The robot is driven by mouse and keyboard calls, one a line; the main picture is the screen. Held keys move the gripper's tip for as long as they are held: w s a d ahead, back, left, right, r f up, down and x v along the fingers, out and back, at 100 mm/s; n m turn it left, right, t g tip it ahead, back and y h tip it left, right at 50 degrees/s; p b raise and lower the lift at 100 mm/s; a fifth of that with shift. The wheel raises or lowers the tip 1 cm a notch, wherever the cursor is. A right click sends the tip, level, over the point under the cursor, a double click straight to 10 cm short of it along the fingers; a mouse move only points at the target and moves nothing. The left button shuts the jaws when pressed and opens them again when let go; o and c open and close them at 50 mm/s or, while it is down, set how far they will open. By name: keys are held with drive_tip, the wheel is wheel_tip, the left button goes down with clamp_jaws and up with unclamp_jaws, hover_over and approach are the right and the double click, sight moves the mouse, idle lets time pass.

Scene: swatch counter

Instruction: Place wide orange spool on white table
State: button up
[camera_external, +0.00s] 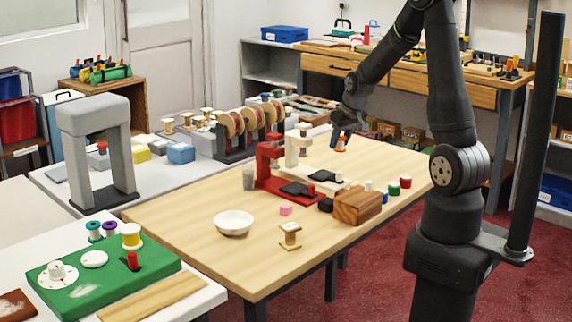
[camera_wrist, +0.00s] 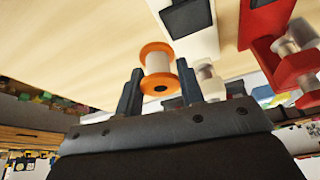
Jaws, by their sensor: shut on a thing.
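The wide orange spool (camera_wrist: 158,53) has orange flanges and a pale core. It sits between the two fingers of my gripper (camera_wrist: 159,70) in the wrist view, and the gripper is shut on it. In the external view my gripper (camera_external: 346,133) is over the far end of the wooden table, with a small orange part of the spool (camera_external: 340,148) showing below it. Whether the spool touches the wood there I cannot tell. A white table (camera_external: 165,192) runs along the left of the wooden table, and a white-topped surface (camera_external: 205,293) is at front left.
On the wooden table (camera_external: 190,215) stand a red machine (camera_external: 270,165), a white machine (camera_external: 297,150), a white bowl (camera_external: 234,222), a wooden block (camera_external: 357,206) and small spools. A grey arch (camera_external: 70,150), spools and boxes occupy the white table. A green board (camera_external: 100,265) covers much of the front-left surface.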

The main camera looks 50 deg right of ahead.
drive_tip(key=s+d+r+m, duration=0.2)
drive_tip(key=s+d, duration=0.6)
drive_tip(key=d, duration=0.3)
hover_over(344, 174)
drive_tip(key=shift+h, duration=0.3)
drive_tip(key=f, duration=0.7)
drive_tip(key=shift+s+f, duration=0.15)
drive_tip(key=shift+s, duration=0.05)
drive_tip(key=shift+w+f, duration=0.1)
drive_tip(key=shift+f, duration=1.95)
drive_tip(key=shift+f, duration=0.1)
drive_tip(key=o, duration=1)
drive_tip(key=shift+o, duration=0.2)
drive_tip(key=shift+r, duration=0.65)
drive_tip(key=v, duration=1)
drive_tip(key=shift+o, duration=0.4)
drive_tip(key=shift+s+a+r, duration=0.2)
drive_tip(key=shift+s+r, duration=0.1)
drive_tip(key=shift+r, duration=0.15)
